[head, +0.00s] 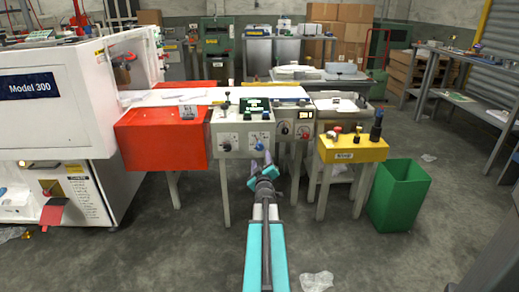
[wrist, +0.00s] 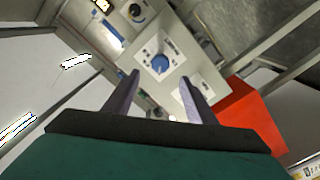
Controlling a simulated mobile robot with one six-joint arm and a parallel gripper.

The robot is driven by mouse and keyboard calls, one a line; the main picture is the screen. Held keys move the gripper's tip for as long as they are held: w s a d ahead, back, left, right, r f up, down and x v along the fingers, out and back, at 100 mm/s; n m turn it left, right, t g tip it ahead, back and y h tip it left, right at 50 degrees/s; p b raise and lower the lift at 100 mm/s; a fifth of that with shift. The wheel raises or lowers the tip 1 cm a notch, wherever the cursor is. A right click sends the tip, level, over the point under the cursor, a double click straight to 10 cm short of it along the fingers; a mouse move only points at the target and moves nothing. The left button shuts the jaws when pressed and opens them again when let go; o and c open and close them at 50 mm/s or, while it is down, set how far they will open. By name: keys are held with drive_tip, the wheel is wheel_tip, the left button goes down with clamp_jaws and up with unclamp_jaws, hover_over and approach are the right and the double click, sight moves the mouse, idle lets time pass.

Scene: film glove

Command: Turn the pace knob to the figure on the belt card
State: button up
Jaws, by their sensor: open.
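A grey control panel (head: 230,138) stands at the centre of the head view, with several knobs and a small dark green screen (head: 256,105). A blue knob (head: 260,147) sits low on its front on a white dial plate; it also shows in the wrist view (wrist: 160,64). The knob labels are too small to read, so I cannot tell which is the pace knob. My gripper (head: 262,163) is open in front of the blue knob. In the wrist view the knob appears between and beyond the fingertips (wrist: 159,77), apart from them. I cannot make out the belt card.
A red-orange box (head: 160,145) adjoins the panel on the left, and a yellow box with buttons (head: 352,149) stands to the right. A green bin (head: 399,195) is farther right. The white Model 300 machine (head: 50,115) fills the left. The floor in front is mostly clear.

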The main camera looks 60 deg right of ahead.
sight(260, 148)
drive_tip(key=shift+b+x, duration=0.4)
drive_tip(key=shift+x, duration=5.5)
drive_tip(key=shift+d, duration=0.1)
drive_tip(key=c, duration=1)
drive_tip(key=shift+c, duration=0.2)
